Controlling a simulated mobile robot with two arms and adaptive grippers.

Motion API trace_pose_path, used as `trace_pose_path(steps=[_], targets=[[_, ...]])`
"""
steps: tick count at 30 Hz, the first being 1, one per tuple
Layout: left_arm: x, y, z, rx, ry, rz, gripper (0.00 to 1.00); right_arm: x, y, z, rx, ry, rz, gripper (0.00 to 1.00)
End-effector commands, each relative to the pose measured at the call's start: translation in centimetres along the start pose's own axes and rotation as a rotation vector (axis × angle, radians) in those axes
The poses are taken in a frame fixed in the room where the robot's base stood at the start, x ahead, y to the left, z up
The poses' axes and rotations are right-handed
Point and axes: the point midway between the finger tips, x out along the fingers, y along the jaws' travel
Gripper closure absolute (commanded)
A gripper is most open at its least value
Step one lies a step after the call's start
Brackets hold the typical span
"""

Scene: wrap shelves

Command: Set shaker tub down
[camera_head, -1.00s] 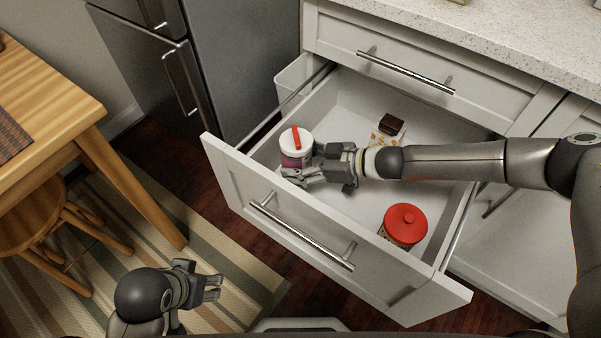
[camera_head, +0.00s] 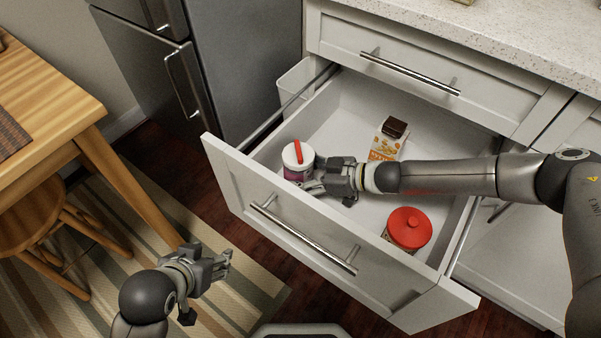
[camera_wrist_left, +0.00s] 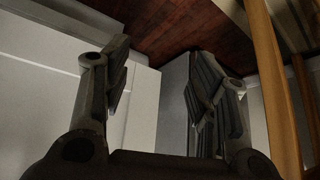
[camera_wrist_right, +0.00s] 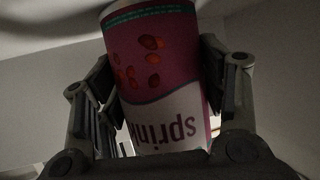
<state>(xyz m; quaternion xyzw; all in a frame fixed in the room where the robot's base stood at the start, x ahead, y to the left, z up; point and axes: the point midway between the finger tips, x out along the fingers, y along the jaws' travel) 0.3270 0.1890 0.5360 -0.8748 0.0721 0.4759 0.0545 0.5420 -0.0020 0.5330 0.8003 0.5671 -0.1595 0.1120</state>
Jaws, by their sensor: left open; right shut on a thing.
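The shaker tub (camera_head: 297,162) is a small white and purple tub with a white lid and a red strip on top. It is in the left end of the open drawer (camera_head: 345,105), near the front panel. My right gripper (camera_head: 310,174) is shut on it from the right. In the right wrist view the tub (camera_wrist_right: 160,70) fills the space between the fingers, its "sprin" lettering upside down. I cannot tell whether its base touches the drawer floor. My left gripper (camera_head: 226,266) is open and empty, outside the drawer above the striped rug.
A carton with a dark top (camera_head: 386,141) stands at the drawer's back middle. A red-lidded jar (camera_head: 408,228) stands at the front right. The drawer floor between them is partly under my right arm. A wooden table (camera_head: 50,95) and stool (camera_head: 40,225) are at left.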

Motion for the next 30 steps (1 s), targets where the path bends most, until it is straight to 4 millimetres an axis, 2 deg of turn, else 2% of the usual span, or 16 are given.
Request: trace_pose_path(steps=[1,2,6,14,20,23,30], targets=[[0.0,0.0,-0.1,0.0,0.006,0.001,0.46,0.1,0.0,-0.1,-0.001,0.003,0.0,0.74],[0.0,0.0,-0.2,0.0,0.008,0.001,0.46,0.0,0.0,0.1,0.0,0.0,0.0,0.31],[0.0,0.0,-0.2,0.001,0.007,0.001,0.46,0.0,0.0,0.1,0.0,0.0,0.0,0.14],[0.0,0.1,-0.2,0.001,0.006,0.001,0.46,0.0,0.0,0.1,0.0,0.0,0.0,0.14],[-0.1,0.0,0.6,-0.001,-0.028,0.0,0.46,-0.2,0.0,-0.4,0.0,0.0,0.0,0.14],[-0.8,-0.2,1.5,-0.003,-0.08,-0.003,0.46,-0.9,0.1,-0.5,0.001,-0.001,0.002,0.14],[-3.1,-0.7,5.1,-0.009,-0.277,-0.012,0.46,-3.2,0.1,-0.7,0.001,-0.001,0.002,0.14]])
